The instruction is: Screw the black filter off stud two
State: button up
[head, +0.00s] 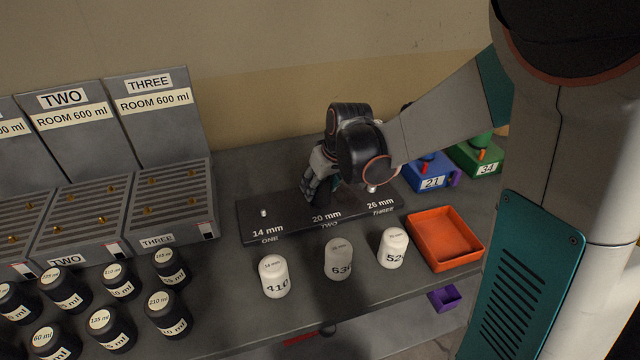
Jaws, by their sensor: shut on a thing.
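The dark stud board (285,227) lies on the bench with labels ONE 14 mm, TWO 20 mm and THREE 26 mm. Stud one (263,212) is bare at the left, and stud three (372,189) shows as a light tip at the right. My gripper (320,195) reaches down over stud two at the middle of the board. It is shut on the black filter (319,192), which is mostly hidden by the fingers and the wrist. I cannot tell whether the filter is seated on the stud.
White filters (275,277), (338,259) and (393,248) stand in front of the board. An orange tray (443,240) is at the right. Several black jars (116,282) and sloped racks (160,200) fill the left. Blue (432,172) and green (478,156) boxes stand behind.

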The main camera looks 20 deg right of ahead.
jog(key=n+y, duration=0.1)
jog(key=n, duration=0.2)
jog(key=shift+g, duration=0.3)
jog(key=shift+n+g+y, duration=0.3)
jog(key=shift+n+y, duration=0.2)
jog(key=shift+n, duration=1)
jog(key=shift+n+g, duration=0.3)
jog(key=shift+n, duration=0.4)
jog(key=n, duration=0.2)
jog(key=n+g+y, duration=0.1)
jog(key=n, duration=0.1)
jog(key=shift+n+g+b, duration=0.3)
jog(key=shift+n, duration=0.1)
jog(key=shift+n+g, duration=0.5)
jog(key=shift+n, duration=0.7)
jog(key=n+g, duration=0.1)
jog(key=n, duration=0.3)
jog(key=shift+g, duration=0.3)
